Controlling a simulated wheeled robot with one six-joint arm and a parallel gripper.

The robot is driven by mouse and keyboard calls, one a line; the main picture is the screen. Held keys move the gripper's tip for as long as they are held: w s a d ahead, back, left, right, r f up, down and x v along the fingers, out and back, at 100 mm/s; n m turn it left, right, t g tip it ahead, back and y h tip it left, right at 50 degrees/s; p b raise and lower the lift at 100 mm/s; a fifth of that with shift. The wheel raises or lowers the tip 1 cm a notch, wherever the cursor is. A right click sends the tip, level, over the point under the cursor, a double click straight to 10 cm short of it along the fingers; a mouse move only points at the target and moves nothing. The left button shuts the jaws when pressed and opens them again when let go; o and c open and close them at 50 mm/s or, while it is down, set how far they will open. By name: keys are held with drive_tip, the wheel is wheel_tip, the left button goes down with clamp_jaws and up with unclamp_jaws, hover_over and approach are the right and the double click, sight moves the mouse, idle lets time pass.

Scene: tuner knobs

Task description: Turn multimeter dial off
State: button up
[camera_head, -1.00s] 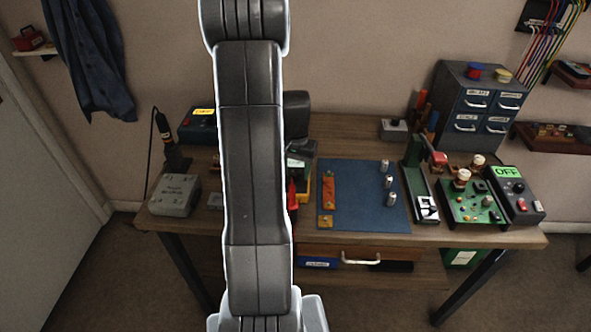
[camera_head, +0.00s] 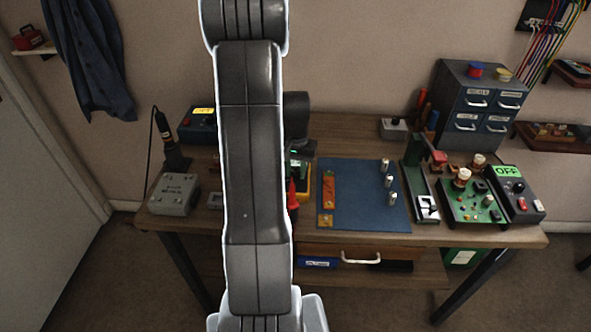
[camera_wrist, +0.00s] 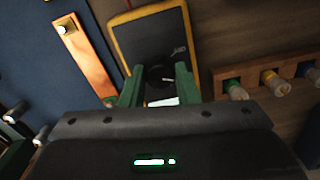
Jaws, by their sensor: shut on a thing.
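The multimeter (camera_wrist: 185,32) has a dark face and a yellow rim, and it fills the upper middle of the wrist view. In the head view only its yellow right edge (camera_head: 304,186) shows beside my arm. Its round black dial (camera_wrist: 158,73) with a pale pointer mark sits between the green fingers of my gripper (camera_wrist: 160,86). My gripper is shut on the dial. A pale lit patch, likely the display, shows just below the dial. The gripper's body hides the nearer part of the meter. The small label on its face is too blurred to read.
A blue mat (camera_head: 350,215) with an orange strip (camera_head: 328,190) and metal posts lies right of the meter. A wooden rack (camera_wrist: 228,75) with coloured plugs stands close to the meter in the wrist view. A green circuit board (camera_head: 455,212) and an OFF-labelled box (camera_head: 525,205) are farther right.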

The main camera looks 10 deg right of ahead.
sight(295, 172)
drive_tip(key=n+b, duration=0.1)
drive_tip(key=n, duration=0.4)
drive_tip(key=shift+n, duration=0.4)
drive_tip(key=n, duration=0.5)
drive_tip(key=shift+b, duration=0.4)
drive_tip(key=shift+n, duration=0.3)
drive_tip(key=o, duration=1)
drive_tip(key=shift+c, duration=0.2)
wheel_tip(295, 172, up, 14)
drive_tip(key=shift+f, duration=0.1)
